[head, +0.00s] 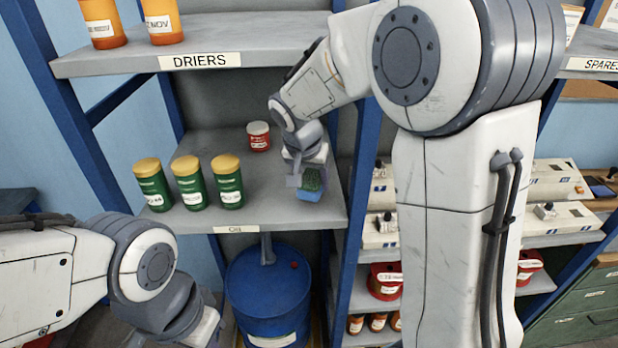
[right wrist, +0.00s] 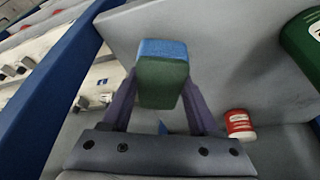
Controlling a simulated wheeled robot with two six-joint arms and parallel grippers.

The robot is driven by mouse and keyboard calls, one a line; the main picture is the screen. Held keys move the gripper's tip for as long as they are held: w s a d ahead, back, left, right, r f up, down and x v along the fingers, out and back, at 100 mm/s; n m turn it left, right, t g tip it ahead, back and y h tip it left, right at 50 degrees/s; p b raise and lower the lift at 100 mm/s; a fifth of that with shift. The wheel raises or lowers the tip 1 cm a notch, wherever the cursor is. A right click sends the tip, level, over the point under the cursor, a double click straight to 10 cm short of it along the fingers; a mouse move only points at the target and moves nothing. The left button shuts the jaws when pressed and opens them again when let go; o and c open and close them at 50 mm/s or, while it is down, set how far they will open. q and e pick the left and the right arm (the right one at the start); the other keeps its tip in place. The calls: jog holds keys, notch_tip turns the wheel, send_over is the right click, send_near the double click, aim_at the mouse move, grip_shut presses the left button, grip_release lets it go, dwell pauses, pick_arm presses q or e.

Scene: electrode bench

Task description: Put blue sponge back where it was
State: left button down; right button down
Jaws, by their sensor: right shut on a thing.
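The blue sponge (head: 309,192) has a green scrub side and a blue side. It also shows in the right wrist view (right wrist: 164,50), between the two fingers. My right gripper (head: 307,178) is shut on the sponge, over the right part of the middle shelf (head: 270,205), close to its right post. I cannot tell whether the sponge touches the shelf. My left gripper (head: 200,330) is only partly in view at the lower left, and its fingers are not clear.
Several green cans with yellow lids (head: 189,182) stand on the left of this shelf. A red can with a white lid (head: 259,136) stands behind; it also shows in the wrist view (right wrist: 239,124). A blue drum (head: 267,300) is below. The shelf front between cans and sponge is clear.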

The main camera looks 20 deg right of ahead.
jog(key=shift+w+d, duration=0.2)
jog(key=shift+w, duration=0.1)
jog(key=shift+f, duration=0.3)
notch_tip(320, 180, down, 3)
jog(key=shift+r+p, duration=0.1)
jog(key=shift+p, duration=0.65)
